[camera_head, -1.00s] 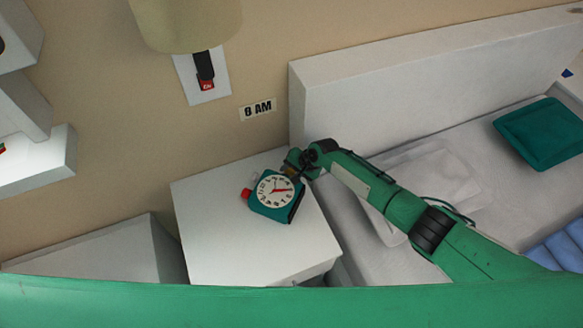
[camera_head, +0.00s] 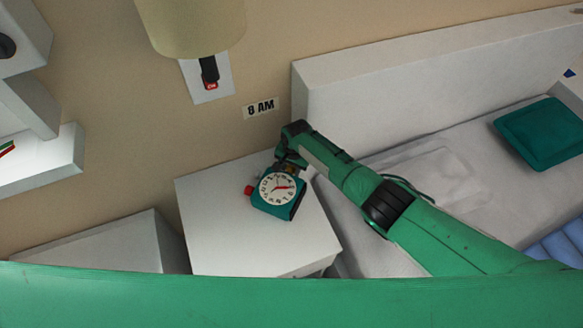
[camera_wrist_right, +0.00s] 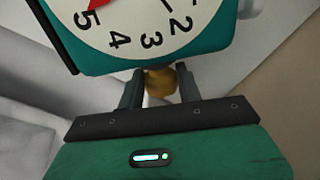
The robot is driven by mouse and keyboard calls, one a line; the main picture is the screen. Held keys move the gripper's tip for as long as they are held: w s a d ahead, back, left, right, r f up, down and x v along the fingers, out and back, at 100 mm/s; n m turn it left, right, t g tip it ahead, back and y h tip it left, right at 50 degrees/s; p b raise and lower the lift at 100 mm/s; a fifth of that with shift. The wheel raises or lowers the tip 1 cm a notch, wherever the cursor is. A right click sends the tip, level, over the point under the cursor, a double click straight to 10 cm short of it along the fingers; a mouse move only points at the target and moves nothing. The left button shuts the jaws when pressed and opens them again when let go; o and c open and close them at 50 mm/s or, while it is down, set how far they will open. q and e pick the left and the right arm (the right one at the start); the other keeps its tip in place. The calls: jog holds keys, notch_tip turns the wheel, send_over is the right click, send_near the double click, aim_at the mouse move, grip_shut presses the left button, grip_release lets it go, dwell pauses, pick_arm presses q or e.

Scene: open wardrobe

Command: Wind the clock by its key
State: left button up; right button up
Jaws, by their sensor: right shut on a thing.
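The clock (camera_head: 277,188) is teal with a white numbered face and a red hand, and stands on the white nightstand. A red knob (camera_head: 249,190) sticks out at its left side. The right wrist view shows part of its face (camera_wrist_right: 150,28) close up. The brass-coloured key (camera_wrist_right: 161,79) is at the clock's edge, between the fingers of my right gripper (camera_wrist_right: 160,86), which is shut on it. In the head view my right gripper (camera_head: 285,166) is at the clock's far edge, and the key is hard to make out there. My left gripper is in neither view.
The nightstand top (camera_head: 228,235) is otherwise clear. A bed with a white headboard (camera_head: 380,80) and a teal pillow (camera_head: 543,133) is to the right. A lamp (camera_head: 190,25) and an "8 AM" sign (camera_head: 261,108) are on the wall behind.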

aim_at(294, 169)
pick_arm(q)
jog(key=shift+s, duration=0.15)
pick_arm(e)
jog(key=o, duration=0.7)
jog(key=shift+r, duration=0.15)
jog(key=shift+r, duration=0.3)
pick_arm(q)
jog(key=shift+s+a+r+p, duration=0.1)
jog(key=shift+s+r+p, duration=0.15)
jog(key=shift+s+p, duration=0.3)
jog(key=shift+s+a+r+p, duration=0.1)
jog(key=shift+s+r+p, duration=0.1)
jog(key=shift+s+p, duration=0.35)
pick_arm(e)
jog(key=r, duration=0.8)
jog(key=d+r, duration=0.1)
jog(key=r, duration=0.4)
jog(key=shift+s, duration=0.2)
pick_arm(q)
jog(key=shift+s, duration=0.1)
